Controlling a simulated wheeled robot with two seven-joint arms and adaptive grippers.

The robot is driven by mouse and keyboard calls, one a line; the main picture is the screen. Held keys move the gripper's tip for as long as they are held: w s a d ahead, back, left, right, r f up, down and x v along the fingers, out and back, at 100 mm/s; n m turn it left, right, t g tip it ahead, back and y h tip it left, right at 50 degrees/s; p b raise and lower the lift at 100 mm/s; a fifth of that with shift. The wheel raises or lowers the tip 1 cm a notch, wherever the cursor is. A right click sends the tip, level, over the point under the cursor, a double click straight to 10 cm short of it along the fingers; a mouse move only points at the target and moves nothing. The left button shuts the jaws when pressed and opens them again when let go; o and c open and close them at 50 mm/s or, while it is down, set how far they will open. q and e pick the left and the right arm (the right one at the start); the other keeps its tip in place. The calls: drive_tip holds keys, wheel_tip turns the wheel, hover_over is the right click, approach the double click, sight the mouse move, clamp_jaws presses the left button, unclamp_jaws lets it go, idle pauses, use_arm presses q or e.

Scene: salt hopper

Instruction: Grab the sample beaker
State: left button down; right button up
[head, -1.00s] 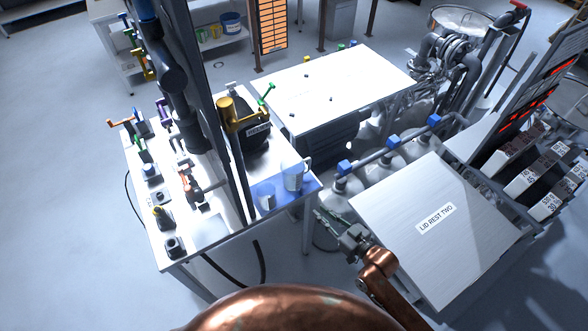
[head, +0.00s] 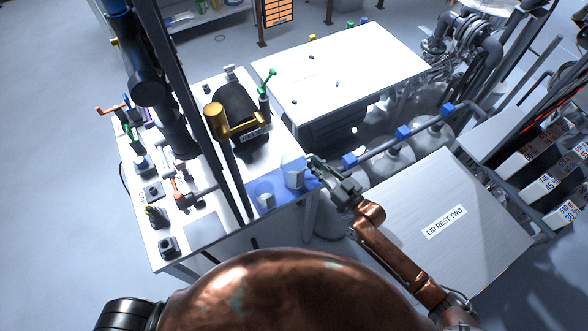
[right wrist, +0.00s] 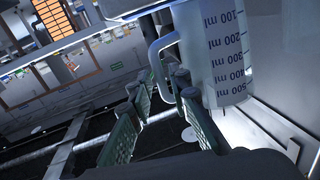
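The sample beaker (head: 292,173) is a clear jug with a handle, standing upright on a blue patch at the right edge of the bench. In the right wrist view the beaker (right wrist: 226,50) fills the upper right, with dark millilitre marks. Its handle (right wrist: 155,62) is on the left side of its body. My right gripper (head: 318,168) is right beside the beaker in the head view. In the right wrist view my right gripper (right wrist: 162,88) has its green-padded fingers apart, with the handle around the gap between their tips; no grip shows. My left gripper is out of view.
A small clear cup (head: 265,194) stands left of the beaker. A dark drum with a yellow handle (head: 238,112) and tall dark posts stand behind and left. The lid rest panel (head: 444,222) lies to the right. A white table (head: 345,75) is behind.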

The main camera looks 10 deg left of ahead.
drive_tip(key=shift+x, duration=1.2)
drive_tip(key=shift+w+a+f, duration=0.1)
drive_tip(key=shift+w, duration=0.05)
drive_tip(key=c, duration=0.4)
clamp_jaws()
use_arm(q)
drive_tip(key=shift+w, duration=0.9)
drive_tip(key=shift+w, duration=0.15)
